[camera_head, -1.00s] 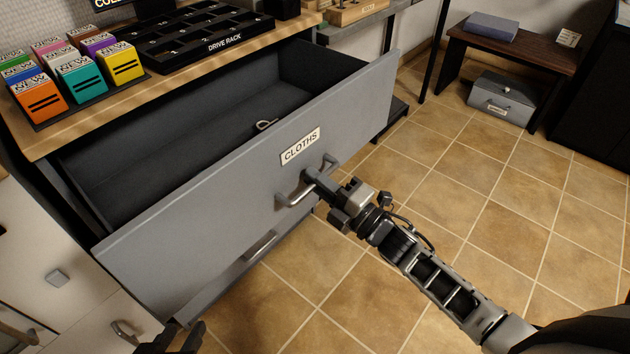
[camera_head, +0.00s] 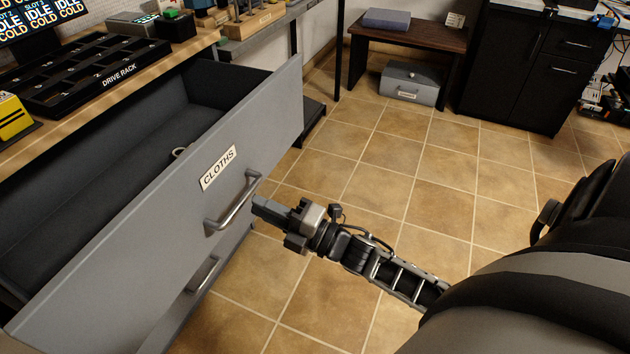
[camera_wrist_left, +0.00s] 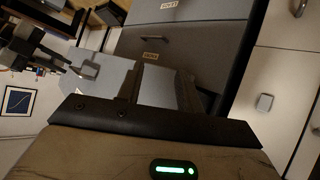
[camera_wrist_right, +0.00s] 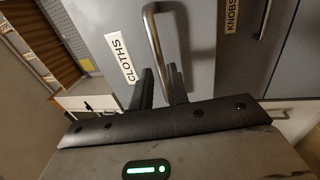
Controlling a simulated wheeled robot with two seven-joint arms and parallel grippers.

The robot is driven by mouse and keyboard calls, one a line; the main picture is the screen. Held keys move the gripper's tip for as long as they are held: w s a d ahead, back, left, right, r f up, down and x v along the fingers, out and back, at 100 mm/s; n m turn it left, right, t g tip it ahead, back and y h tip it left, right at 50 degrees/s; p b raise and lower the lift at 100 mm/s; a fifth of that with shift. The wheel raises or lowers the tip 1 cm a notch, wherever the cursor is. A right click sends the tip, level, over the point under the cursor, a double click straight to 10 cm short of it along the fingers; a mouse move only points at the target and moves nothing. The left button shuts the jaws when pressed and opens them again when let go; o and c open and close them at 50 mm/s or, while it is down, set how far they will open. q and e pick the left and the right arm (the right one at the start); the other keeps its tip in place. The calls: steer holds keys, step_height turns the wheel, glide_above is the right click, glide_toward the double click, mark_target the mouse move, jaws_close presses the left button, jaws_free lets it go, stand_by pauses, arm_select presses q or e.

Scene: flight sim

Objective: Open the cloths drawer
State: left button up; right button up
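The grey cloths drawer (camera_head: 150,240) stands pulled out from the bench at the left of the head view, its dark inside showing. Its label reads CLOTHS (camera_head: 218,168). The bar handle (camera_head: 235,205) is on its front and also shows in the right wrist view (camera_wrist_right: 154,45). My right gripper (camera_head: 258,206) is just right of the handle in the head view, apart from it. Its fingers (camera_wrist_right: 160,86) stand apart in the right wrist view. My left gripper is outside the head view; in its wrist view its fingers (camera_wrist_left: 160,88) are apart with nothing between them.
A lower drawer with a handle (camera_head: 203,274) is underneath, labelled KNOBS (camera_wrist_right: 231,15). The drive rack (camera_head: 85,75) is on the bench. A grey box (camera_head: 408,84) sits under a far bench. Tiled floor at right is clear.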

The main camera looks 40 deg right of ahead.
steer(key=v, duration=1.1)
steer(key=shift+s, duration=0.1)
